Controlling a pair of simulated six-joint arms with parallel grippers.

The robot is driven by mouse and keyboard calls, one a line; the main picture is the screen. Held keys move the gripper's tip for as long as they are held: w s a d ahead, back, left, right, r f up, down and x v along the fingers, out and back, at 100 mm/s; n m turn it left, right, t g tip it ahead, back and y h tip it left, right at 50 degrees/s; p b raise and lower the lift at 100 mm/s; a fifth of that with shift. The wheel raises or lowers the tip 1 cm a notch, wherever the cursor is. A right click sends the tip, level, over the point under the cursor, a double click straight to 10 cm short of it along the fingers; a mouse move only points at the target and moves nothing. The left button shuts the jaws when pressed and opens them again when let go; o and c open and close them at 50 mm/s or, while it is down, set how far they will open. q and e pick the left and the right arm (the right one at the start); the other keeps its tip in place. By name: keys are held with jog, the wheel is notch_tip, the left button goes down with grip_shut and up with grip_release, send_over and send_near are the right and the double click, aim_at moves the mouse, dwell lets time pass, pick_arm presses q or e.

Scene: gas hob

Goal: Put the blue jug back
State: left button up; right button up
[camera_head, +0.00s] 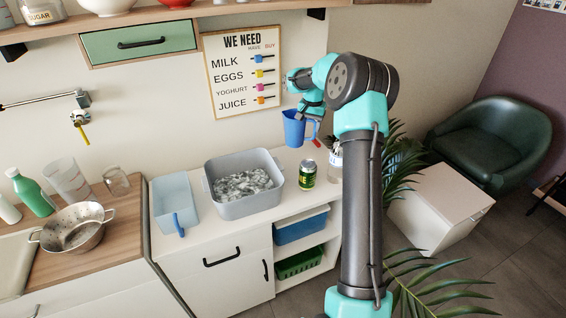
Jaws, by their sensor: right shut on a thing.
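The blue jug (294,129) is held up in the air, upright, above the back right of the white counter. My right gripper (311,110) is at the jug's upper right side and is shut on it. Its fingertips are small and partly hidden by the jug and my arm. My left gripper is not in view.
A grey tub (216,202) and a light blue tray (163,211) stand on the white counter. A green can (307,174) stands below the jug, with a bottle (335,160) beside it, partly behind my arm. A whiteboard (226,98) hangs behind.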

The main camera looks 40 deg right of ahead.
jog(key=shift+d+f, duration=0.1)
jog(key=shift+d, duration=0.3)
jog(key=shift+f, duration=2.55)
jog(key=shift+f, duration=2.45)
jog(key=shift+f, duration=0.15)
jog(key=o, duration=1.4)
